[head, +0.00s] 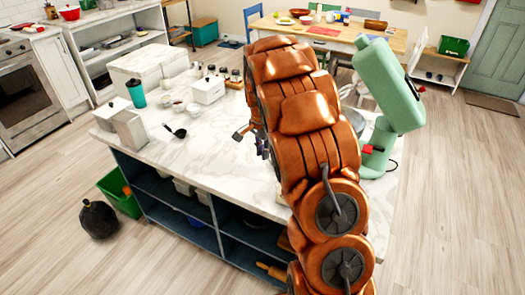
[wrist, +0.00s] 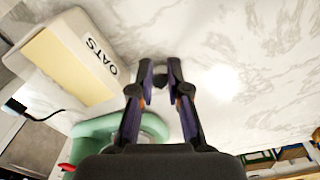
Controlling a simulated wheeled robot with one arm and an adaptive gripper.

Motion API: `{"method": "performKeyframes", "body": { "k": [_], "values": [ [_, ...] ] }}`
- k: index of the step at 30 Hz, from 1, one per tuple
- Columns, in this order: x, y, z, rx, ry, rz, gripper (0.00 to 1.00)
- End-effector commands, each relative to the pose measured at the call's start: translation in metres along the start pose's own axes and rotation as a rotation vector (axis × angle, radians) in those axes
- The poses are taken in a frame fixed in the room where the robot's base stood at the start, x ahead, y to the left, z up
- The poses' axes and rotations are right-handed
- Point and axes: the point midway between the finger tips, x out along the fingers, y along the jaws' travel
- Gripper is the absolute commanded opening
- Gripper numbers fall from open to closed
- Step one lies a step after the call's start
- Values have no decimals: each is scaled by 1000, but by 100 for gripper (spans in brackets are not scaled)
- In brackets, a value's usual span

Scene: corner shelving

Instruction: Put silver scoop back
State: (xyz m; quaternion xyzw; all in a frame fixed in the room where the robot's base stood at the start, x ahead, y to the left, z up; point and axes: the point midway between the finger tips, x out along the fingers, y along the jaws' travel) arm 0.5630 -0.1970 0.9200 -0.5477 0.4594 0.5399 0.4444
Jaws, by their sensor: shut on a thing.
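My gripper (wrist: 160,82) is in the middle of the wrist view, its two dark fingers closed in on a small dark grey thing between the tips. Only a little of it shows; it seems to be the silver scoop, but its shape is mostly hidden. In the head view my gripper (head: 250,138) is over the marble island, just left of my orange arm. A dark ladle-like scoop (head: 176,131) lies on the island further left, apart from my gripper.
A box labelled OATS (wrist: 70,62) is left of my gripper in the wrist view. The green mixer (head: 385,95) stands right of my arm. The marble top (head: 190,155) is clear in front.

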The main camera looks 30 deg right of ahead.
Motion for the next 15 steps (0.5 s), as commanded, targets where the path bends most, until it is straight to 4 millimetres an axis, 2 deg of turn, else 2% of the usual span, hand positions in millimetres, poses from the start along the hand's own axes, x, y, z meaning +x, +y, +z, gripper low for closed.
{"method": "performKeyframes", "body": {
  "k": [1, 2, 9, 15],
  "values": [
    [2, 0, 0, 0, 0, 0, 0],
    [2, 0, 0, 0, 0, 0, 17],
    [2, 0, 0, 0, -1, 1, 41],
    [2, 0, 0, 1, -1, 1, 41]
  ]
}}
